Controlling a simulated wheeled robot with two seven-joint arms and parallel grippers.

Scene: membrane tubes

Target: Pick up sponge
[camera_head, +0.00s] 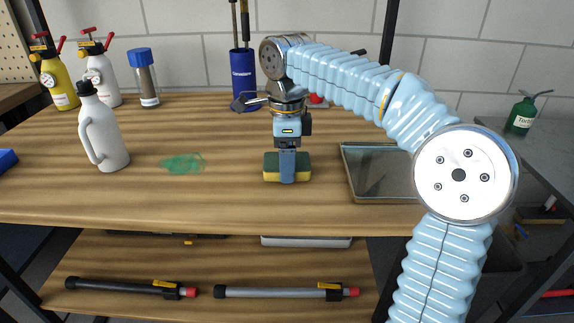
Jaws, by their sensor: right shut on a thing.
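A sponge (271,174) with a yellow lower part and a dark green upper part is at the middle of the wooden table's front half. My right gripper (287,176) points straight down over it and is shut on it, with one finger across its near side. The far finger is hidden. The sponge is at or just above the tabletop; I cannot tell which. My left gripper is not in view.
A green smear (183,163) and a white jug (102,130) are to the left on the table (225,205). A metal tray (375,160) is close on the right. Spray bottles and a blue holder (243,68) stand at the back.

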